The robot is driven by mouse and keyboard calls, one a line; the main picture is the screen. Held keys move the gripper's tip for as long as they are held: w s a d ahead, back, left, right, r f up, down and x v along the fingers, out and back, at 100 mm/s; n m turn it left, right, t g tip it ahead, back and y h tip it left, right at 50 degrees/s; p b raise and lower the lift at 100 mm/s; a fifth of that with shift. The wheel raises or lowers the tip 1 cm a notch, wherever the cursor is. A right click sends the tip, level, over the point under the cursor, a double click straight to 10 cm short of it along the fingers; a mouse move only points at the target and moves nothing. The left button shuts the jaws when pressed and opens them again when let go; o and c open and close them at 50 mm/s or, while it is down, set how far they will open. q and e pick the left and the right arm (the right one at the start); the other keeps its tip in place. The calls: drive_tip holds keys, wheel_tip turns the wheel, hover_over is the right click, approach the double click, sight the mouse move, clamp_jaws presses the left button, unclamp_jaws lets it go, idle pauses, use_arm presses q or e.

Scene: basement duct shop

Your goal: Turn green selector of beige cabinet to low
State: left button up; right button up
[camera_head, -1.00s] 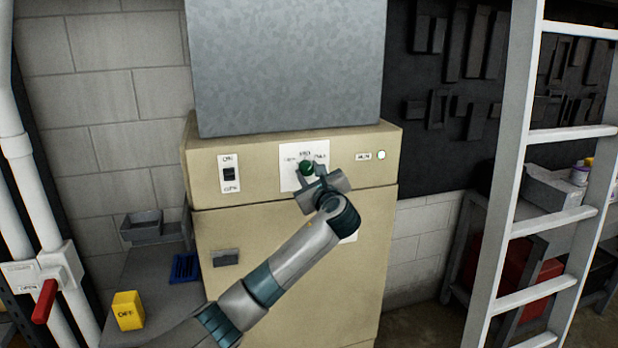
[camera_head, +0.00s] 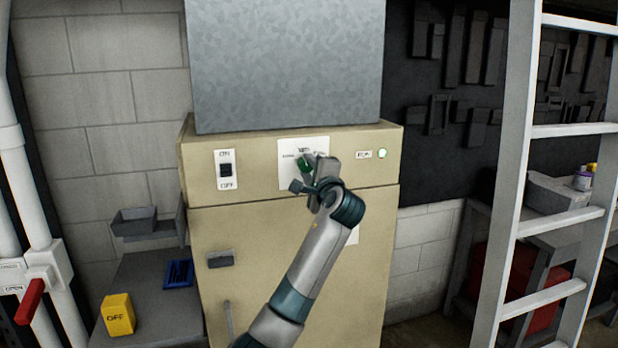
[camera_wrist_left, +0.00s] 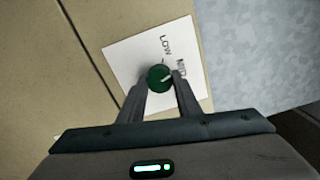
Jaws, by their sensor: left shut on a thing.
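The beige cabinet (camera_head: 200,200) stands in the middle of the head view. The green selector (camera_head: 304,163) is a round knob on a white label plate (camera_head: 287,172) on its upper front panel. My left gripper (camera_head: 308,171) is at the knob and partly covers it and the plate. In the left wrist view, the gripper (camera_wrist_left: 160,85) is shut on the green selector (camera_wrist_left: 159,77), with one finger on each side. LOW and MID show on the plate (camera_wrist_left: 125,62). The knob's light mark points roughly toward MID. My right gripper is not in view.
An ON/OFF switch (camera_head: 225,170) and a lit RUN lamp (camera_head: 382,154) flank the selector. A ladder (camera_head: 510,190) stands at right. A yellow OFF block (camera_head: 118,314) and a blue tray (camera_head: 179,273) lie on the left bench. A red-handled lever (camera_head: 30,300) is on the left pipes.

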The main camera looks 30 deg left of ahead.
use_arm(q)
drive_tip(key=n+b, duration=0.2)
drive_tip(key=n, duration=0.1)
drive_tip(key=n+b, duration=0.1)
drive_tip(key=shift+f+n, duration=0.3)
drive_tip(key=shift+n, duration=0.1)
drive_tip(key=n+b, duration=0.3)
drive_tip(key=n, duration=0.1)
drive_tip(key=shift+r, duration=0.15)
drive_tip(key=o, duration=1.1)
drive_tip(key=shift+c, duration=0.2)
drive_tip(key=shift+r, duration=0.15)
